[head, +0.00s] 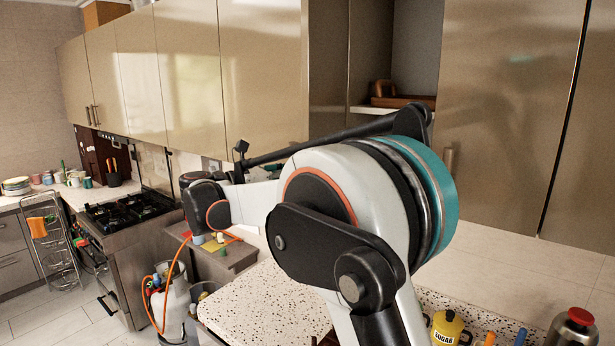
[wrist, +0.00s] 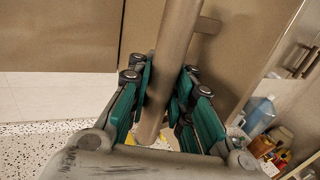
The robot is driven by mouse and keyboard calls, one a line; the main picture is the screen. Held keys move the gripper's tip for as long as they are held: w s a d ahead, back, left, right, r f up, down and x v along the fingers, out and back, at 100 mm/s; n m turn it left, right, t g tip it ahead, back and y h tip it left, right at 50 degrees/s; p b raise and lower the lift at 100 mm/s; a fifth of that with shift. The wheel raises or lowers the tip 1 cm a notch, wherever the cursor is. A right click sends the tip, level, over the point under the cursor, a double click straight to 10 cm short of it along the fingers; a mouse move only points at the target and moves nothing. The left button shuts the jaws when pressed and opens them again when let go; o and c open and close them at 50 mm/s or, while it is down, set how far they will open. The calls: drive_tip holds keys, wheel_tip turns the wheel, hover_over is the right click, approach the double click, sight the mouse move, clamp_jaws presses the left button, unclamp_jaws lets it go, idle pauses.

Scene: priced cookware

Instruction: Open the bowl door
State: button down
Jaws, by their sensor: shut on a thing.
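A tan cabinet door (wrist: 238,50) fills the upper middle of the wrist view. A thick bar handle (wrist: 178,40) stands out from it and runs down between my gripper's fingers. My gripper (wrist: 160,100) has its teal pads on both sides of the bar and is shut on it. In the head view my arm hides the gripper and this handle. No bowl shows in either view. I cannot tell how far the held door stands from its frame.
Flat-front cabinets (head: 190,60) line the wall. An open shelf (head: 365,109) holds a brown wooden item (head: 400,98). Below, a speckled counter (head: 262,305) carries a yellow sugar tin (head: 448,328) and a red-topped flask (head: 572,330). A blue bottle (wrist: 259,110) shows at the right in the wrist view.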

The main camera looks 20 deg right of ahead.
drive_tip(key=shift+w+a+m+g, duration=0.5)
drive_tip(key=shift+w+a+g, duration=0.25)
drive_tip(key=shift+w, duration=0.2)
drive_tip(key=shift+a, duration=0.1)
drive_tip(key=c, duration=1.7)
unclamp_jaws()
drive_tip(key=shift+a, duration=0.1)
drive_tip(key=shift+o, duration=0.6)
drive_tip(key=shift+s+a+r, duration=0.15)
drive_tip(key=shift+s+a, duration=0.05)
drive_tip(key=shift+a, duration=0.2)
drive_tip(key=s+a, duration=0.1)
drive_tip(key=a, duration=1)
drive_tip(key=shift+a, duration=0.15)
drive_tip(key=shift+s, duration=0.15)
